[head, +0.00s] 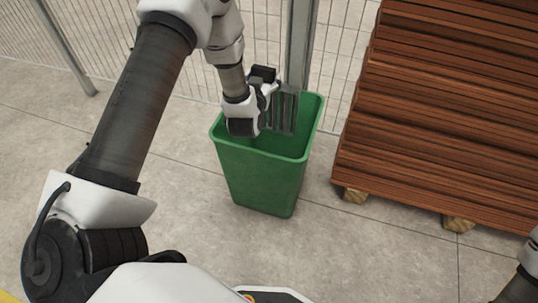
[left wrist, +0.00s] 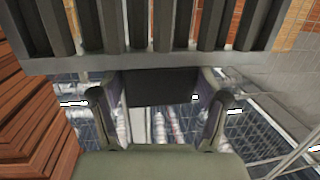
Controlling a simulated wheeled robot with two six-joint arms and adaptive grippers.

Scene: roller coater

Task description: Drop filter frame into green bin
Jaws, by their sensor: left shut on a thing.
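The green bin (head: 262,180) stands upright and open-topped on the floor in the middle of the head view. The filter frame (head: 284,110) is a grey slatted panel, seen over the bin's mouth; its lower part shows against the bin's inside wall. My left gripper (head: 269,90) is shut on the filter frame, above the bin opening. In the left wrist view the frame's slats and grey edge bar (left wrist: 200,62) fill the top, with a dark block between the fingers (left wrist: 162,98). How deep the frame reaches into the bin I cannot tell. My right gripper is not in view.
A wire mesh fence (head: 120,40) with a grey post (head: 298,45) stands right behind the bin. A stack of brown boards (head: 440,110) on wooden blocks is to the right. The grey tiled floor (head: 350,245) in front is clear.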

